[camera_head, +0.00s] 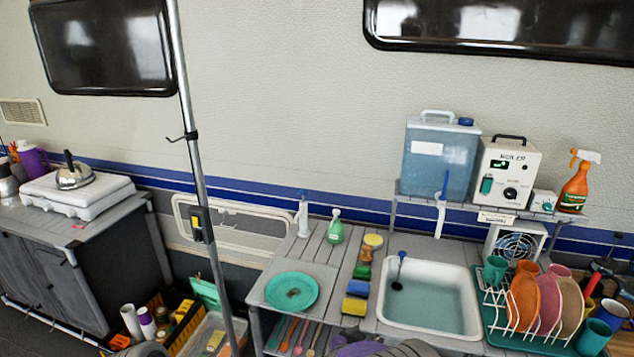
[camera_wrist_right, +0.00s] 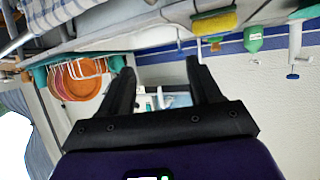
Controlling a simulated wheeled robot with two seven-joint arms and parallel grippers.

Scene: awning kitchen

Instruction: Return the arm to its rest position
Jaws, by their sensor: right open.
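My right gripper (camera_wrist_right: 163,82) shows in the right wrist view with its two black fingers spread wide apart. It is open, with nothing between the fingertips but the background. The wrist view is turned over, with the dish rack's orange plates (camera_wrist_right: 80,80) beyond the left finger and the blue wall stripe beyond the right one. In the head view, a purple and grey part at the bottom edge, in front of the sink, appears to be my right arm; its fingers cannot be made out there. My left gripper is not in view.
The counter holds a teal plate (camera_head: 291,291), sponges (camera_head: 357,289), a green bottle (camera_head: 336,227) and a white sink (camera_head: 428,297). A dish rack (camera_head: 510,335) stands to its right. A metal pole (camera_head: 196,160) rises left of the counter. A crate (camera_head: 168,323) stands on the floor.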

